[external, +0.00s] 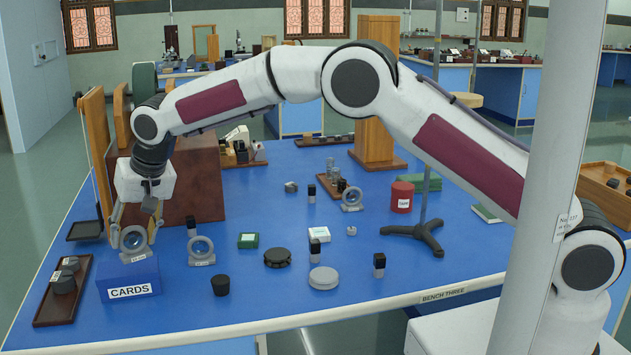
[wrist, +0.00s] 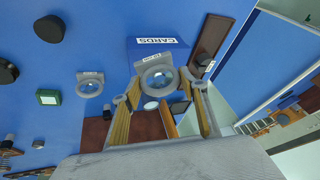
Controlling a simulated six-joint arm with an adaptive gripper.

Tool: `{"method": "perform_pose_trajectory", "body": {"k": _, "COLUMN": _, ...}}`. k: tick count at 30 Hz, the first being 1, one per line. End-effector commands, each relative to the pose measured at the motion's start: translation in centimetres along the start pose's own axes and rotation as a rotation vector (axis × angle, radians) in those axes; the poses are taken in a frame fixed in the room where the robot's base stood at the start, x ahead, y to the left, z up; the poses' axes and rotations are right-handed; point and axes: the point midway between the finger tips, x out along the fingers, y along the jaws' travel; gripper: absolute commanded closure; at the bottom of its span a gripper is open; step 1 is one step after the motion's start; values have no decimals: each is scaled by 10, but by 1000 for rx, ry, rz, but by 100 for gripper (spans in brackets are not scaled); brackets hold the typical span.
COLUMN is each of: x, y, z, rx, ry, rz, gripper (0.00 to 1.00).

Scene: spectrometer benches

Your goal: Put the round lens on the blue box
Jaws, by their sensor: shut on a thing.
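A round lens (external: 133,239) in a grey ring mount is between the fingers of my gripper (external: 136,229), which is shut on it. The lens stands upright over the top of the blue box (external: 128,277), labelled CARDS. Its foot is at the box top; I cannot tell whether it touches or hangs just above. In the wrist view the lens (wrist: 158,77) sits between the two fingertips (wrist: 157,90), with the blue box (wrist: 150,55) behind it and partly hidden.
A similar lens (external: 201,250) stands right of the box. A dark tray (external: 62,290) with black weights lies to its left. A brown cabinet (external: 190,185) stands behind. A black cylinder (external: 220,286) and a green box (external: 248,240) are further right.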

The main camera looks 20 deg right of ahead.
Motion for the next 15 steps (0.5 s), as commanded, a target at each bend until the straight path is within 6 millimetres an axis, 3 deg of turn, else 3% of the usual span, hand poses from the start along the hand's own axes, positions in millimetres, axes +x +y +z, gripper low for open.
{"method": "perform_pose_trajectory", "body": {"k": 9, "x": 28, "y": 6, "z": 12, "rx": -1, "ry": -2, "rz": 1, "gripper": 79}}
{"method": "perform_pose_trajectory", "body": {"k": 15, "x": 32, "y": 7, "z": 13, "rx": 0, "ry": 0, "rz": 0, "gripper": 79}}
